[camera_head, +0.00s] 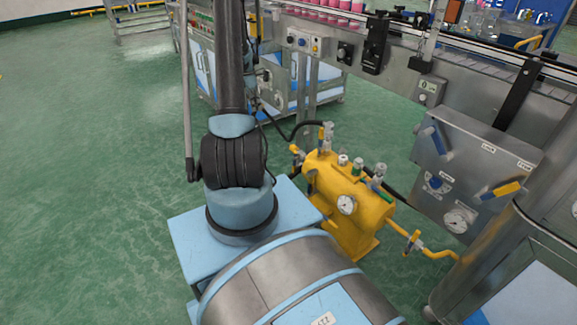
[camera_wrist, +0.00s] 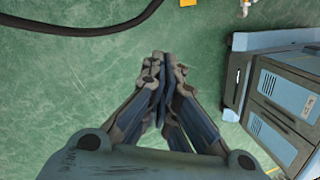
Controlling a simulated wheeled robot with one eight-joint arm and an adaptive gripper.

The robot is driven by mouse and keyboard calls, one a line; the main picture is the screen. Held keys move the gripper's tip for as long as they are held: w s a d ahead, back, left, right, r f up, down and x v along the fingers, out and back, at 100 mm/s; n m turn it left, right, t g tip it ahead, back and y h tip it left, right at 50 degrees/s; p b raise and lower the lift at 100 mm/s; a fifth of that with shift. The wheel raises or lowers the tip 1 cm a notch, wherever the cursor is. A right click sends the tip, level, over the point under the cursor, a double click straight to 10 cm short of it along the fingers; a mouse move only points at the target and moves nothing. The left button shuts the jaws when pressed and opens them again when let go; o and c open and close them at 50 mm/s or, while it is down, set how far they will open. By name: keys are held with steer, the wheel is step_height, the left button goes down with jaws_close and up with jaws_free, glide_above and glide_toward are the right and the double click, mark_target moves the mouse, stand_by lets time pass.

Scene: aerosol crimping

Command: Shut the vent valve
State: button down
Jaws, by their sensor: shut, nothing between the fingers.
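I cannot tell which handle is the vent valve, since the labels are too small to read. My gripper (camera_wrist: 165,58) is shut and empty above bare floor in the wrist view, away from any valve. It is outside the head view.
A conveyor (camera_head: 450,60) with a steel side runs across the back right. A steel column (camera_head: 510,210) stands in front of the valve box. A black hose (camera_wrist: 85,28) crosses the upper left of the wrist view. Green floor (camera_head: 90,170) is clear at the left.

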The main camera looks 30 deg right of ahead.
steer(key=s+d+f+n+g, duration=0.15)
steer(key=d+f, duration=0.25)
steer(key=f, duration=0.5)
steer(key=d+f+n, duration=0.2)
steer(key=d+f, duration=0.2)
steer(key=f, duration=0.4)
steer(key=s+d+f+n, duration=0.1)
steer(key=d+f, duration=0.3)
steer(key=f, duration=0.5)
steer(key=s+f, duration=0.7)
steer(key=f, duration=0.1)
steer(key=shift+d+f+y, duration=0.25)
steer(key=shift+f+y, duration=0.05)
steer(key=shift+f, duration=0.05)
steer(key=shift+d, duration=0.1)
